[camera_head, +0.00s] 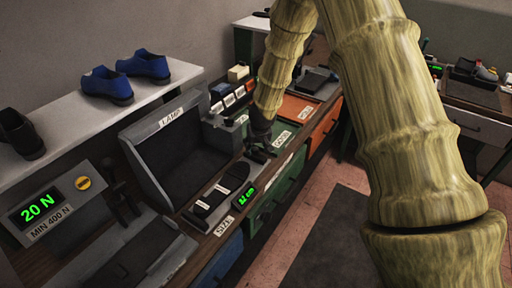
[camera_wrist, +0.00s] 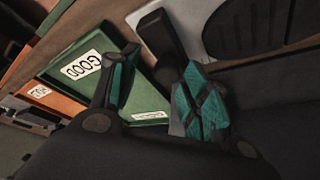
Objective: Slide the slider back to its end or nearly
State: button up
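The size gauge (camera_head: 208,208) is a pale plate on the bench with a dark sole-shaped part and a green-digit display (camera_head: 246,195) whose reading is blurred. A dark upright block (camera_wrist: 160,38), apparently the slider, stands on the gauge's pale plate in the wrist view. My gripper (camera_head: 260,152) is low at the far end of the gauge in the head view. In the wrist view my gripper (camera_wrist: 152,88) has its teal-padded fingers apart, with the block showing beyond the gap between them. I cannot tell whether a finger touches it.
A green tray marked GOOD (camera_wrist: 140,105) and an orange tray (camera_wrist: 60,95) lie beside the gauge. The LAMP box (camera_head: 150,165) stands behind it. A shelf with blue shoes (camera_head: 145,66) is at left, above a 20 N display (camera_head: 38,208). Open floor (camera_head: 310,225) lies in front.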

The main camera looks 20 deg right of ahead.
jog(key=shift+a+r, duration=0.15)
jog(key=shift+a, duration=0.1)
jog(key=d+v, duration=0.1)
jog(key=v, duration=1)
jog(key=shift+s+a+r, duration=0.2)
jog(key=shift+a+r, duration=0.1)
jog(key=shift+a, duration=0.05)
